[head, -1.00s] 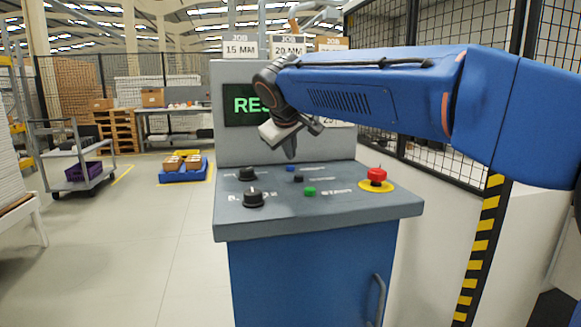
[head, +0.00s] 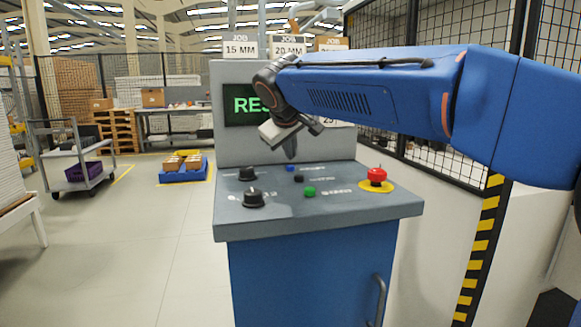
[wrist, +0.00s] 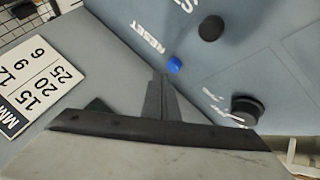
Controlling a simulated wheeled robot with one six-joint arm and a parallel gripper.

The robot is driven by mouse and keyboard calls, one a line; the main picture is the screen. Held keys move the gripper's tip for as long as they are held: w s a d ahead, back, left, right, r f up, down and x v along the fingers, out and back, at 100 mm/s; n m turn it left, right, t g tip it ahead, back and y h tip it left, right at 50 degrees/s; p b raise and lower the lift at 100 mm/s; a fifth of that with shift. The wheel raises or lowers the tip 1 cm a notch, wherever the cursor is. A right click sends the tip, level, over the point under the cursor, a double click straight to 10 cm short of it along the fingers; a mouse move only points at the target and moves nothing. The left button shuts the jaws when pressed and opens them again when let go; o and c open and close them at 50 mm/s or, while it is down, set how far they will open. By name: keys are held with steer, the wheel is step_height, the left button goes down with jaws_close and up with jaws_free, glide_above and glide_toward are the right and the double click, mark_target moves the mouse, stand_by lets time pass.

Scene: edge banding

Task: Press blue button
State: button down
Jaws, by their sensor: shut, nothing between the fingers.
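The blue button (head: 290,168) is a small round cap at the back of the console top (head: 330,205). In the wrist view the blue button (wrist: 174,65) sits just beyond the fingertips, beside the printed word RESET. My gripper (head: 291,157) is shut and empty, pointing down with its tips at or just above the button. In the wrist view my gripper (wrist: 163,78) shows its closed fingers with the tips close to the button. I cannot tell whether they touch it.
On the console are a black button (head: 298,178), a green button (head: 309,192), two black knobs (head: 254,198) and a red emergency button (head: 376,175) on a yellow ring. A screen (head: 243,106) stands behind, partly hidden by my arm. Dark mesh fencing stands at right.

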steer(key=shift+f, duration=0.1)
stand_by(0.4)
steer(key=shift+f, duration=0.35)
steer(key=shift+f, duration=0.45)
stand_by(0.8)
steer(key=shift+r, duration=0.9)
step_height(320, 180, up, 5)
stand_by(0.8)
stand_by(0.5)
